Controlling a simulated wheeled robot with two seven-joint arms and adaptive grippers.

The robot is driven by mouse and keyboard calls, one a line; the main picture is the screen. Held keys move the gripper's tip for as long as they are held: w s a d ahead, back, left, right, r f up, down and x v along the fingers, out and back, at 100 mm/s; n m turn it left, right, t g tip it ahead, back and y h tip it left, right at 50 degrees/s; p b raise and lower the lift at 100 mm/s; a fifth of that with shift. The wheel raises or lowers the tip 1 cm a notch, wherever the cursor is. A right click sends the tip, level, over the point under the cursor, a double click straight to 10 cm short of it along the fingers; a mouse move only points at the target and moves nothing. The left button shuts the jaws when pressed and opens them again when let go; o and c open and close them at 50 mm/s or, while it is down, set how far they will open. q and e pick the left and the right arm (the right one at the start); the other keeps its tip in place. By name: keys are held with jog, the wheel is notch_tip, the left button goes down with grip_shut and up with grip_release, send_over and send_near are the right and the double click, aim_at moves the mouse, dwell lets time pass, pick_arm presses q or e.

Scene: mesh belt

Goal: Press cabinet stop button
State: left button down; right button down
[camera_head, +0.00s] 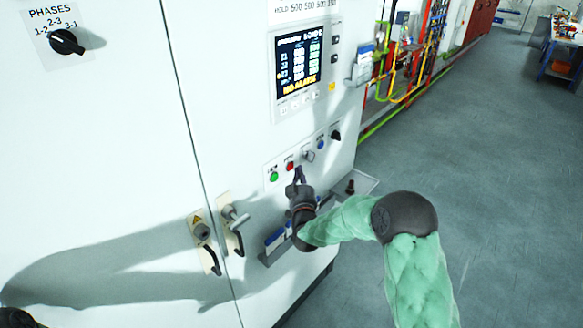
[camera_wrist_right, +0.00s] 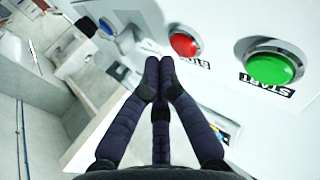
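The white cabinet (camera_head: 110,150) has a row of buttons on its front. The red button (camera_head: 290,166) sits just right of the green button (camera_head: 274,177). In the wrist view the red button (camera_wrist_right: 184,45) shows beyond my fingertips, and the green button (camera_wrist_right: 271,67), labelled START, is to its right. The label by the red button is partly hidden by my finger. My right gripper (camera_head: 298,174) is just below the red button, with its fingertips together in the wrist view (camera_wrist_right: 160,68) and nothing between them. Contact with the red button does not show.
A white knob (camera_head: 308,156), a blue button (camera_head: 320,144) and a black knob (camera_head: 335,135) continue the row. A lit display (camera_head: 299,65) is above. Grey floor (camera_head: 480,140) is open at right.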

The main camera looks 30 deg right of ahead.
dwell(0.4)
jog(key=shift+w+a+b, duration=0.2)
jog(key=shift+w+b, duration=0.2)
jog(key=shift+b, duration=0.05)
jog(key=shift+w+a+b, duration=0.15)
jog(key=shift+w+b, duration=0.2)
dwell(0.8)
dwell(0.3)
jog(key=shift+s+d+b, duration=0.3)
jog(key=shift+s+b, duration=0.05)
jog(key=shift+s, duration=0.4)
